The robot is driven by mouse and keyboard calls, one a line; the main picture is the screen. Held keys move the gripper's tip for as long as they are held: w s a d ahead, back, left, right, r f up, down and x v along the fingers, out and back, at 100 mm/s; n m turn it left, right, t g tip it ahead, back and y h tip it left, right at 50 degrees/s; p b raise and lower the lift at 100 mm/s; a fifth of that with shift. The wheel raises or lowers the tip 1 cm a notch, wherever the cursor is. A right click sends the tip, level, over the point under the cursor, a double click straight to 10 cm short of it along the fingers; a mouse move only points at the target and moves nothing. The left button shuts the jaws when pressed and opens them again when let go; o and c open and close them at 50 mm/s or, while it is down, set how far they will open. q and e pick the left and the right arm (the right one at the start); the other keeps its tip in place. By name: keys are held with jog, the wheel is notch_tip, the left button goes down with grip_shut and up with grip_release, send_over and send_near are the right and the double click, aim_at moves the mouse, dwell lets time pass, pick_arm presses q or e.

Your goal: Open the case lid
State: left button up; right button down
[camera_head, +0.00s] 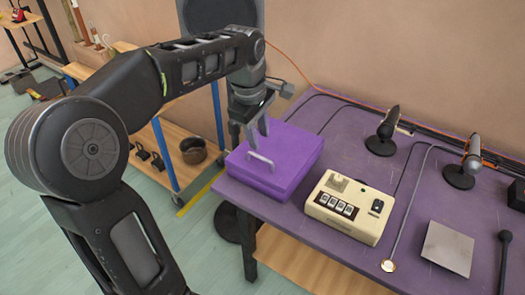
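A purple case (287,168) lies on the left end of the purple table, and its lid looks shut. My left gripper (257,136) points down over the case's left part, just above and behind the handle. Its two fingers look apart, with nothing visible between them. I cannot tell whether a fingertip touches the case. My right gripper is not in view.
A cream box with switches (347,207) stands right of the case. Two microphones on stands (383,132) (465,165), a long thin rod (408,210) and a grey metal plate (447,248) occupy the table's right side. A wooden shelf cart (180,165) stands left, behind my arm.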

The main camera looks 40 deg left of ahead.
aim_at(263, 158)
pick_arm(q)
jog(key=f, duration=0.3)
jog(key=w+f, duration=0.1)
jog(key=f, duration=0.3)
jog(key=shift+w+f, duration=0.15)
jog(key=shift+w, duration=0.05)
jog(key=shift+c, duration=0.3)
grip_shut()
dwell(0.9)
